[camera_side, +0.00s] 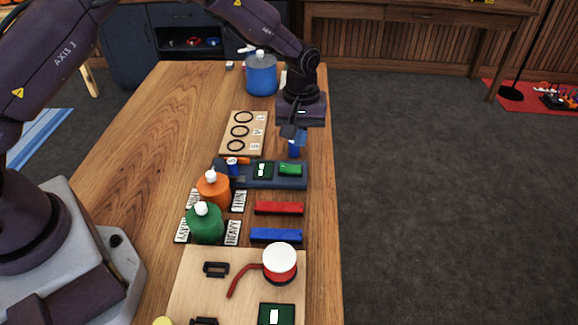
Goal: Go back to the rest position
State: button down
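My gripper (293,136) hangs fingers-down over the right side of the wooden table (130,150), beyond the dark blue tray. A small blue object (294,149) shows right at its fingertips. I cannot tell whether the fingers hold it or are only in front of or above it. The gap between the fingers is too small to make out. My arm reaches across the far part of the table.
Blue (261,76), orange (213,188) and green (205,223) bottles stand on the table. A ringed board (236,150), the tray (260,182), red (279,208) and blue (276,236) bars and a front board (200,285) lie there. The table's left side is clear.

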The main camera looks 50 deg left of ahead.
jog(key=shift+s+m, duration=0.1)
jog(key=shift+m, duration=0.3)
jog(key=shift+s+a+f+m+g, duration=0.1)
jog(key=shift+s+f+m+g, duration=0.15)
jog(key=shift+s, duration=0.35)
jog(key=shift+s+a+f+m+g, duration=0.15)
jog(key=shift+s+f+m, duration=0.2)
jog(key=shift+s, duration=0.2)
jog(key=s+a+r+m+t, duration=0.2)
jog(key=s+r+m+t, duration=0.1)
jog(key=s+r, duration=1)
jog(key=s+a+r+m+t, duration=0.2)
jog(key=s+r+m+t, duration=0.1)
jog(key=s+r, duration=1)
jog(key=shift+s+a+r+m, duration=0.15)
jog(key=shift+s+a+m, duration=0.15)
jog(key=shift+m, duration=0.2)
